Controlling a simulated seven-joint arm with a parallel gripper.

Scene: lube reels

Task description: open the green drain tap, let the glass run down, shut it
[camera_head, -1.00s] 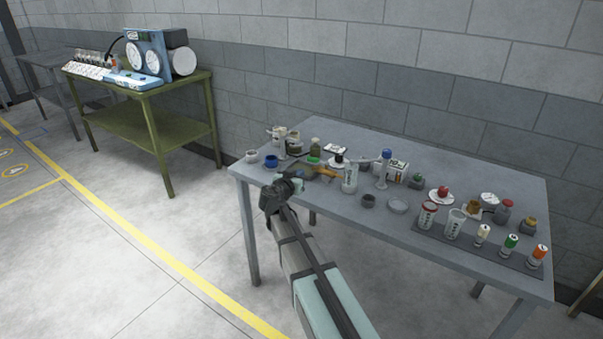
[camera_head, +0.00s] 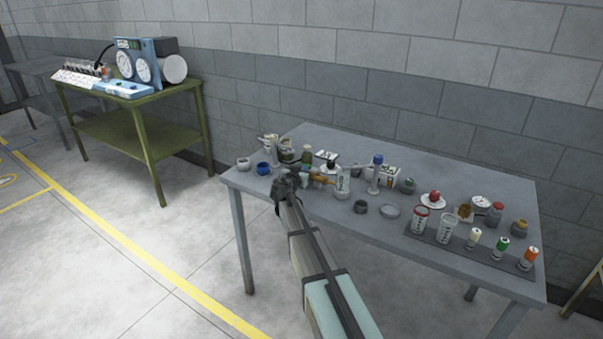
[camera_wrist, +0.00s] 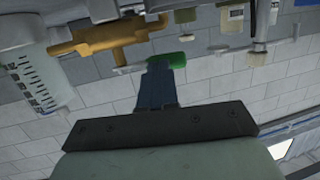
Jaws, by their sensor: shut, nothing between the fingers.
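The green drain tap handle (camera_wrist: 172,60) shows in the wrist view as a small green bar below a brass valve body (camera_wrist: 108,38). The valve runs left towards a clear graduated glass (camera_wrist: 35,85). In the head view the brass valve (camera_head: 323,180) and the glass (camera_head: 343,183) stand near the table's front left; the green handle is not clear there. My gripper (camera_wrist: 158,68) is shut and empty, its blue fingertips at the green handle and partly overlapping it. I cannot tell whether they touch. The head view shows my gripper (camera_head: 292,177) at the front edge beside the valve.
The grey table (camera_head: 300,208) holds several small items close around the valve, including a blue cup (camera_head: 263,169) and a blue-topped stand (camera_head: 376,172). A dark mat (camera_head: 465,252) with jars and bottles lies at the front right. A green bench (camera_head: 125,93) stands at left.

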